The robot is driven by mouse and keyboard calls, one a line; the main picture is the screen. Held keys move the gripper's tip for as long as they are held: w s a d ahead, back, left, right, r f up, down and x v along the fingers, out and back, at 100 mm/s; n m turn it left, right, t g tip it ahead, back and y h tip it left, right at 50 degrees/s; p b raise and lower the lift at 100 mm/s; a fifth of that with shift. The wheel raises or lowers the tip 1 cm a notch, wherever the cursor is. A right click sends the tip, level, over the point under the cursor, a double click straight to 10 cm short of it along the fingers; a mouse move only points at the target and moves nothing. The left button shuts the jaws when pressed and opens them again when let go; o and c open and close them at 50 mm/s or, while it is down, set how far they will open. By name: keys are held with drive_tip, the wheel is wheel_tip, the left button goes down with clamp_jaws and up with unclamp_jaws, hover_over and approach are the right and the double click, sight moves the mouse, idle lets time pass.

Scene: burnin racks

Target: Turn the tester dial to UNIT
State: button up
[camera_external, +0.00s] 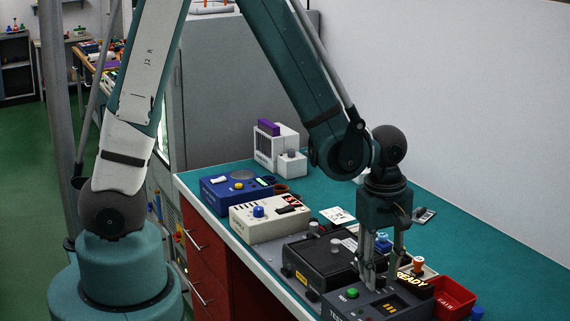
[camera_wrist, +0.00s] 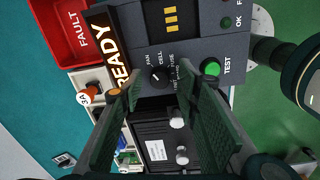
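The tester (camera_external: 352,306) is a dark grey box at the front of the teal bench; it fills the upper part of the wrist view (camera_wrist: 200,50). Its black dial (camera_wrist: 157,76) has small printed labels beside it; FAN and CELL are partly legible, and I cannot tell which label the dial points to. My gripper (camera_external: 382,275) points down over the tester. In the wrist view its open green fingers (camera_wrist: 160,84) stand on either side of the dial, with a visible gap to it. In the external view the fingers hide the dial.
The tester has a green TEST button (camera_wrist: 211,68) and a lit READY sign (camera_external: 412,279). A red FAULT bin (camera_external: 455,298) stands at its right. A black case (camera_external: 318,262) with knobs, a cream box (camera_external: 268,222) and a blue box (camera_external: 232,195) line the bench behind. The right side of the bench is mostly clear.

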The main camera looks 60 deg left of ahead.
drive_tip(key=shift+f, duration=0.15)
drive_tip(key=c, duration=0.9)
